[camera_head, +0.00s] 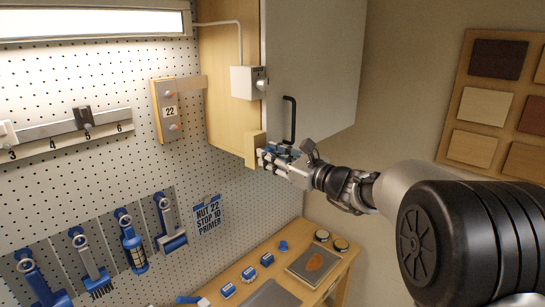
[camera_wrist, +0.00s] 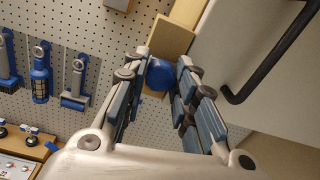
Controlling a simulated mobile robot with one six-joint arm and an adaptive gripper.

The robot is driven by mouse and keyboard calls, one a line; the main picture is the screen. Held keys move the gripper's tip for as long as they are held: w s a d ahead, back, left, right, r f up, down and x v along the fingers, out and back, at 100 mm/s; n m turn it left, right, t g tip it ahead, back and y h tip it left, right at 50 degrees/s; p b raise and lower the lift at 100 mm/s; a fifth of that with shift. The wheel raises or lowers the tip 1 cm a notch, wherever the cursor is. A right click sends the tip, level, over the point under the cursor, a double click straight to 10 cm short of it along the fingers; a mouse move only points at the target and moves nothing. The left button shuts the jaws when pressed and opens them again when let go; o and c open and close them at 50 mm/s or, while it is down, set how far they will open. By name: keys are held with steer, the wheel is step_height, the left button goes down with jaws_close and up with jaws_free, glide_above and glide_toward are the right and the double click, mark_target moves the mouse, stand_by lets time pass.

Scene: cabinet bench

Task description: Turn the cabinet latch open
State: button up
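The cabinet door (camera_head: 310,70) is pale grey, with a black bar handle (camera_head: 290,120). The handle also shows at the right of the wrist view (camera_wrist: 270,60). A round blue latch knob (camera_wrist: 160,76) sits by the wooden block (camera_wrist: 158,38) at the door's lower left edge. My gripper (camera_head: 264,158) is at that block, below and left of the handle. In the wrist view my gripper's fingers (camera_wrist: 162,68) lie on both sides of the knob, which fills the gap between the tips. Whether they press on it is unclear. The knob is hidden in the head view.
A white box (camera_head: 248,82) with a cable is on the cabinet's side. Blue tools (camera_head: 130,245) hang on the pegboard (camera_head: 60,180) at left. A bench (camera_head: 335,270) with small blue parts stands below. A sample board (camera_head: 458,90) hangs at right.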

steer(key=c, duration=0.5)
steer(key=shift+f+n+b, duration=0.1)
steer(key=shift+n+b, duration=0.2)
steer(key=shift+b, duration=0.45)
steer(key=shift+n+y+b, duration=0.3)
steer(key=shift+n+b, duration=8.5)
steer(key=shift+b, duration=2.4)
steer(key=o, duration=1.1)
